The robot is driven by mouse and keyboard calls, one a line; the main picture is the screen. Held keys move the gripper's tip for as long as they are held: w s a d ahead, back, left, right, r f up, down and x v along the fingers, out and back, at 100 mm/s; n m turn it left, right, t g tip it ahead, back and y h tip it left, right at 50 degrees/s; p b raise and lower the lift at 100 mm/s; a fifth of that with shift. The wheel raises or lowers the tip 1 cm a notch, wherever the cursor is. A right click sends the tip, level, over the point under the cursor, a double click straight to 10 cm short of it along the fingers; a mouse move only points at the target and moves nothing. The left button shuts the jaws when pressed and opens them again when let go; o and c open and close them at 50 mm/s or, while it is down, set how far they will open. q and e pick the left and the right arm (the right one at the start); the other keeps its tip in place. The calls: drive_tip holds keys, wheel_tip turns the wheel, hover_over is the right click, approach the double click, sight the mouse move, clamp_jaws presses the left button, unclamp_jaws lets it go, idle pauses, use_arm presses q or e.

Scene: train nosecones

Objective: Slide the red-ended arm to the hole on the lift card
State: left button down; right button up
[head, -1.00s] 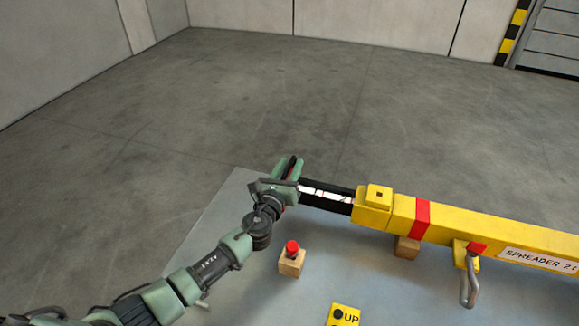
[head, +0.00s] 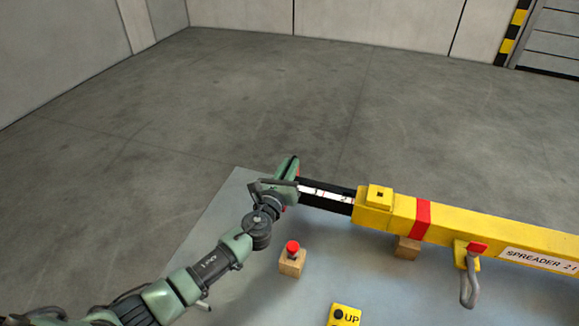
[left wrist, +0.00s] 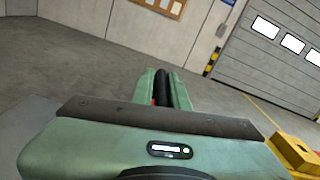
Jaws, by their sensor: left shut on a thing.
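A yellow spreader beam (head: 440,222) with a red band runs in from the right in the head view. A black inner arm (head: 327,194) with a marked white strip sticks out of its left end. My left gripper (head: 289,176) is at the outer end of this arm and shut on it. The gripper hides most of that end; a little red shows there. The left wrist view shows the gripper's fingers (left wrist: 162,90) with a dark piece between them. A lift card is not clearly in view. My right gripper is not in view.
A red button on a wooden block (head: 292,261) stands on the grey table (head: 235,200) below the arm. A yellow UP panel (head: 343,315) is at the bottom edge. A hook (head: 468,285) hangs under the beam. Open floor lies beyond.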

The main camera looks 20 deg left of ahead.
use_arm(q)
drive_tip(key=shift+d, duration=0.1)
idle(0.6)
drive_tip(key=shift+d, duration=0.2)
drive_tip(key=c, duration=1.5)
unclamp_jaws()
drive_tip(key=shift+o, duration=0.2)
drive_tip(key=shift+s, duration=0.1)
drive_tip(key=s, duration=0.7)
drive_tip(key=shift+a, duration=0.1)
drive_tip(key=shift+s, duration=0.35)
drive_tip(key=shift+s+f, duration=0.1)
